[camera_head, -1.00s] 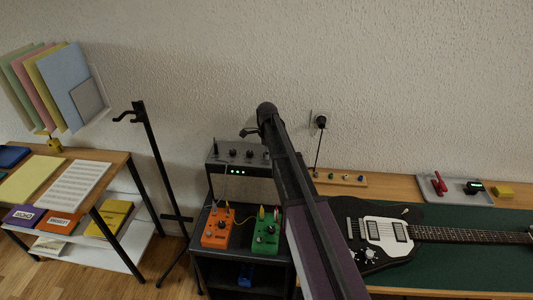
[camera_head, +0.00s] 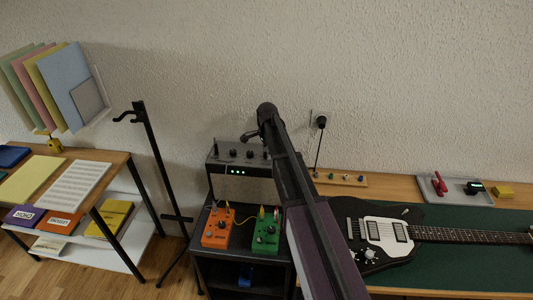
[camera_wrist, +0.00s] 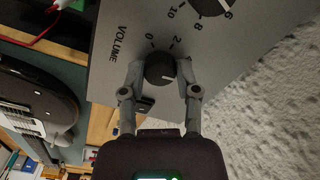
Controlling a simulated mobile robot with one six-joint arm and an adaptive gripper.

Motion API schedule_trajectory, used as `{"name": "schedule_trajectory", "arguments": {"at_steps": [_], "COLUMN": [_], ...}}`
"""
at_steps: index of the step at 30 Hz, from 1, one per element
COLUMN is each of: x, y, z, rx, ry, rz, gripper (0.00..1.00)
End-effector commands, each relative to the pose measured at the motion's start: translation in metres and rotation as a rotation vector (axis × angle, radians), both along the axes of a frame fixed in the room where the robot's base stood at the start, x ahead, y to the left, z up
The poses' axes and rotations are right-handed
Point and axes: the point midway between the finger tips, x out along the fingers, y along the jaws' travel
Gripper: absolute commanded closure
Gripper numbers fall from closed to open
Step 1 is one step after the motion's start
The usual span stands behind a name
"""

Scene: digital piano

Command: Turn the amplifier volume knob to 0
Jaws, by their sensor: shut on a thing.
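The amplifier (camera_head: 243,188) stands on a black stand in the head view, with a row of knobs on its grey top panel. In the wrist view its panel (camera_wrist: 118,75) carries the word VOLUME and printed numbers. A dark round knob (camera_wrist: 160,67) sits below the 0 and 2, with a small pale pointer mark toward its lower right. My gripper (camera_wrist: 161,72) has one finger on each side of this knob and is shut on it. In the head view my arm comes over the amplifier's right side and hides part of it.
Another knob (camera_wrist: 210,4) is close by at the top of the wrist view. An orange pedal (camera_head: 218,229) and a green pedal (camera_head: 266,232) stand in front of the amplifier. A guitar (camera_head: 385,232) lies on the right bench. A black stand (camera_head: 155,165) rises at left.

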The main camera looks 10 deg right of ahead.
Motion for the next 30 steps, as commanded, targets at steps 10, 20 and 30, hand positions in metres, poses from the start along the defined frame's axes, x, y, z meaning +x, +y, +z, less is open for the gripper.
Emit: {"name": "schedule_trajectory", "arguments": {"at_steps": [10,20,30], "x": [-0.0002,-0.0002,-0.0002], "y": [-0.0002,-0.0005,-0.0007], "z": [-0.0004,-0.0004,-0.0004], "rx": [0.000,-0.001,-0.002], "ry": [0.000,0.001,0.001], "rz": [0.329,0.643,0.965], "gripper": [1.00,1.00,1.00]}}
